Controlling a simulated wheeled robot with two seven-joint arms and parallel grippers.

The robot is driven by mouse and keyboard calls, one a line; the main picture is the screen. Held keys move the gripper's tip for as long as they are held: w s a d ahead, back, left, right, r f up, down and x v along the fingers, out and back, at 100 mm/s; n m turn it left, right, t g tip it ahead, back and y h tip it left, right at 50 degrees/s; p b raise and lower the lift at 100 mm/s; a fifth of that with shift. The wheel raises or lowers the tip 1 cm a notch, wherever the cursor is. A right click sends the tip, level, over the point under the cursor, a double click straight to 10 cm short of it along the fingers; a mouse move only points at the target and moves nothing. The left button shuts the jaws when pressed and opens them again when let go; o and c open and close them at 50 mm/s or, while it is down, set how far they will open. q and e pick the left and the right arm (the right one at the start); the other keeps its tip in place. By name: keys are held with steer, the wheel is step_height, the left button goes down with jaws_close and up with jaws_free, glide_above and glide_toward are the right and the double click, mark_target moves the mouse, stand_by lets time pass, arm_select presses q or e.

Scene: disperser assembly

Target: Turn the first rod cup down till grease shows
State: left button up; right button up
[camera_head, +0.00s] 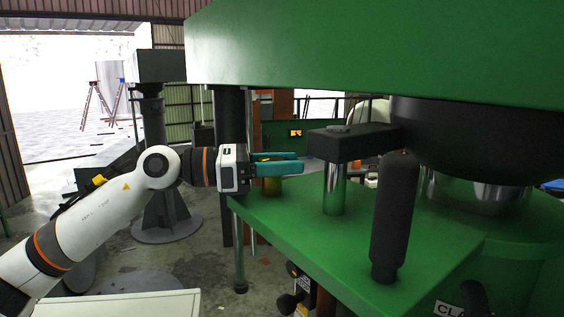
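A small brass-coloured cup (273,187), which looks like the rod cup, stands on the near left corner of the green machine deck. My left gripper (301,162) reaches in from the left with its teal fingers level, right at the top of this cup. The two fingers show with a narrow gap between them, one behind the other. The near finger hides the cup's upper part, so I cannot tell whether they grip it or stand apart around it. No grease can be made out. My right gripper is not in view.
The green deck (300,222) carries a steel post (335,188) with a black block (352,143) on top, and a black upright handle (394,215). A large green beam (370,55) hangs over the deck. A grey pedestal (165,200) stands behind my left arm.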

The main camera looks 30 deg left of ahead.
arm_select(q)
steer(key=c, duration=0.4)
steer(key=shift+m+g+h+b, duration=0.5)
steer(key=shift+m+g+b, duration=0.1)
steer(key=shift+g+b, duration=0.25)
steer(key=shift+s+d+m+g+h+b, duration=0.15)
steer(key=shift+m+g+h+b, duration=0.25)
steer(key=shift+m+g+h, duration=0.35)
steer(key=m+g, duration=0.2)
steer(key=g, duration=0.1)
steer(key=shift+s+r+g+h, duration=0.2)
steer(key=shift+g+h, duration=0.05)
steer(key=shift+g, duration=0.05)
steer(key=shift+s+m+g, duration=0.15)
steer(key=shift+m+g, duration=0.6)
steer(key=shift+g, duration=0.35)
steer(key=shift+s+m+g, duration=0.1)
steer(key=shift+m+g, duration=0.6)
steer(key=shift+g, duration=0.4)
steer(key=shift+r, duration=0.1)
